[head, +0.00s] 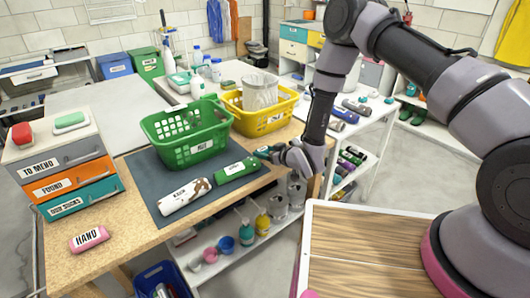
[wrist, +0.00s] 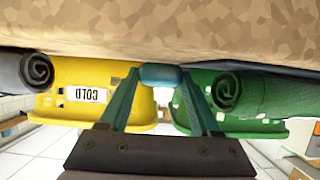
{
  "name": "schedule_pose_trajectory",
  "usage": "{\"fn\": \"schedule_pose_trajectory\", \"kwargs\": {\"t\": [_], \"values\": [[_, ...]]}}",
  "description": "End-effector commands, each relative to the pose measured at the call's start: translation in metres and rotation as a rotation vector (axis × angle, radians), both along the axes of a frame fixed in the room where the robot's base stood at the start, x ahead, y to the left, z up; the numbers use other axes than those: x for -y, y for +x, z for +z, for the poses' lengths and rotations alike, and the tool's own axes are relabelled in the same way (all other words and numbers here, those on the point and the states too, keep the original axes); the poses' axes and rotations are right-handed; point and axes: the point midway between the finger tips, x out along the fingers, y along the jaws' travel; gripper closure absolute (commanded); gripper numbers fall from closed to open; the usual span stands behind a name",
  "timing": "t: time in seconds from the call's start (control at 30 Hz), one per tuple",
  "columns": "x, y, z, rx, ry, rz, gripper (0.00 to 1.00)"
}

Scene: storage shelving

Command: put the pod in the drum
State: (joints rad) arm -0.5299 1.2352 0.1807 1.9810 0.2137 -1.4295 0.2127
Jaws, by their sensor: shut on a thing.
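My gripper (wrist: 160,78) is shut on a small blue pod (wrist: 161,75), which sits between its teal fingertips in the wrist view. In the head view my gripper (head: 270,151) is low over the right edge of the wooden table, just right of the green roll, and it mostly hides the pod. I cannot make out a drum in either view.
A green basket (head: 176,148) and a yellow basket (head: 259,125) stand on the table. A white roll (head: 184,197) and a green roll (head: 237,170) lie on a dark mat (head: 160,167). Labelled drawers (head: 68,191) stand at left. A wood-topped surface (head: 365,240) is at right.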

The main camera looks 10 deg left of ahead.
Motion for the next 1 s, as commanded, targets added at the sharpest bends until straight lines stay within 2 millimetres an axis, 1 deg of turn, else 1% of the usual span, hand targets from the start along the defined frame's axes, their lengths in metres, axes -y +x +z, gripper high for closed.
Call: {"fn": "schedule_pose_trajectory", "kwargs": {"t": [0.2,0.23,0.5,0.63,0.77,1.0], "values": [[0.000,0.000,-0.004,-0.001,0.000,0.000,0.89],[0.000,0.000,-0.003,-0.001,-0.001,0.000,0.25],[0.000,0.000,-0.003,-0.001,-0.001,0.000,0.24],[0.001,-0.001,0.001,-0.001,-0.001,0.000,0.24],[0.015,-0.012,0.007,-0.004,-0.002,-0.002,0.24],[0.052,-0.043,0.028,-0.004,-0.002,-0.003,0.24]]}}
